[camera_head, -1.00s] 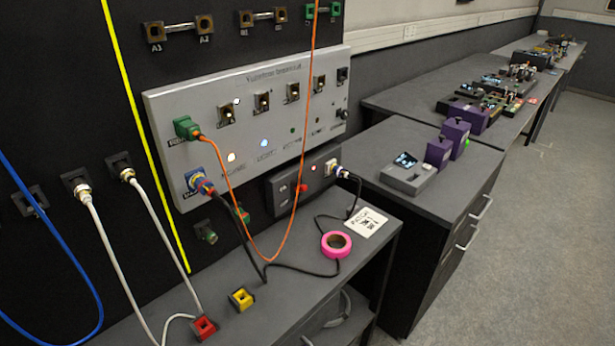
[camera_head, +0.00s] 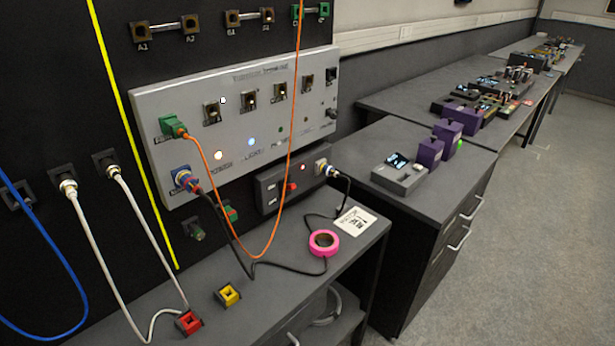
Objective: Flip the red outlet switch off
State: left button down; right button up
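The red outlet switch (camera_head: 291,187) is a small red rocker on the dark outlet box (camera_head: 268,194), which is fixed to the wall just below the grey panel. A small red light shows on the box near the switch. A black cable is plugged into the box's right end. The switch is too small to tell which way it is tilted. Neither of my grippers shows in the head view.
The grey panel (camera_head: 230,120) carries several sockets and lights. An orange cable (camera_head: 284,170) hangs in front of it, left of the switch.

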aim_at(291, 186)
jog(key=l, duration=0.5)
jog(key=i+l, duration=0.15)
jog(key=l, duration=0.35)
jog(key=l+z, duration=0.1)
jog(key=l, duration=0.4)
jog(key=i+l, duration=0.15)
jog(key=l, duration=0.35)
